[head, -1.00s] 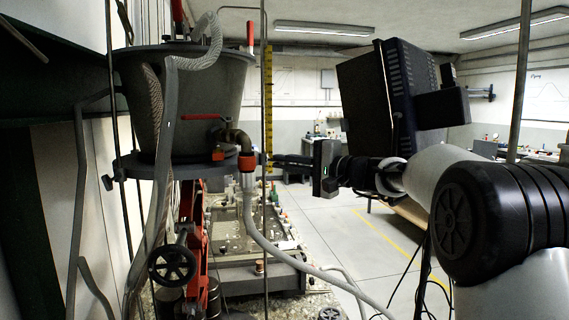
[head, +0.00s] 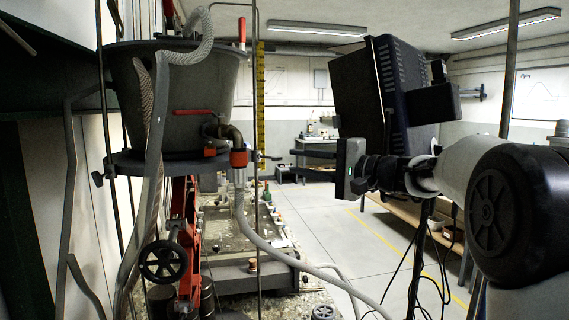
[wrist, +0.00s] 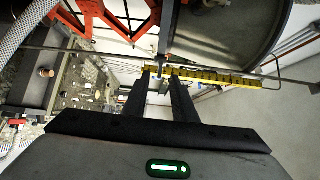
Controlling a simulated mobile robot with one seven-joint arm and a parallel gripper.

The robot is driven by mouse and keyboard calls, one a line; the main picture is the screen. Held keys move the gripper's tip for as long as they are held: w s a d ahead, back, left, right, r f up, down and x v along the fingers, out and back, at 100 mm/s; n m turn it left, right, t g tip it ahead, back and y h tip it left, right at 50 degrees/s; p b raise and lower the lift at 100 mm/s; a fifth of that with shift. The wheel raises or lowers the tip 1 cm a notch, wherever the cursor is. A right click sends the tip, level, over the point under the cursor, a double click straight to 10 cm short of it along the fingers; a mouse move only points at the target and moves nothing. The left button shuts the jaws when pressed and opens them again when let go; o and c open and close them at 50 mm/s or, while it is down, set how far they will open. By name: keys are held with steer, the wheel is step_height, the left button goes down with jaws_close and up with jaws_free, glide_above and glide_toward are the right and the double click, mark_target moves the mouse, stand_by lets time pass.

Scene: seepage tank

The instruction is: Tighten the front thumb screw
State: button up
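The dark tank (head: 180,95) rests on a round dark support plate (head: 150,163) held by thin vertical rods. A small dark thumb screw (head: 98,179) sticks out at the plate's left edge. Another small dark clamp or screw (head: 260,156) sits by the rod at its right edge. I cannot tell which is the front one. My gripper (head: 292,163) is to the right of the plate, pointing left, and its fingers appear apart from it. In the wrist view, my gripper (wrist: 159,74) is open, with a gap between the fingers and a small dark part beyond the tips.
A red-handled valve (head: 193,113) and a grey hose (head: 262,243) hang at the tank's front right. A black handwheel (head: 163,262) is below. A monitor-like box (head: 385,95) stands behind my arm. A yellow ruler (head: 260,90) runs up behind the rod.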

steer(key=v, duration=0.4)
steer(key=shift+s+d, duration=0.1)
steer(key=shift+d, duration=0.15)
steer(key=s+a+f+n+g+h, duration=0.1)
steer(key=s+a+f+g+h, duration=0.15)
steer(key=s+f, duration=0.45)
steer(key=s+a+f+n+g+h, duration=0.1)
steer(key=s+f+n+g+h, duration=0.15)
steer(key=s, duration=0.75)
steer(key=s+d+f+n+h, duration=0.2)
steer(key=s+d+f+h, duration=0.3)
steer(key=s+d+f, duration=0.3)
steer(key=s+d+f+n+h, duration=0.1)
steer(key=s+d+f+h, duration=0.45)
steer(key=s, duration=0.55)
step_height(320, 180, up, 12)
steer(key=p, duration=1.2)
steer(key=shift+w+r+t, duration=0.2)
steer(key=shift+r+t, duration=0.05)
steer(key=shift+t, duration=0.15)
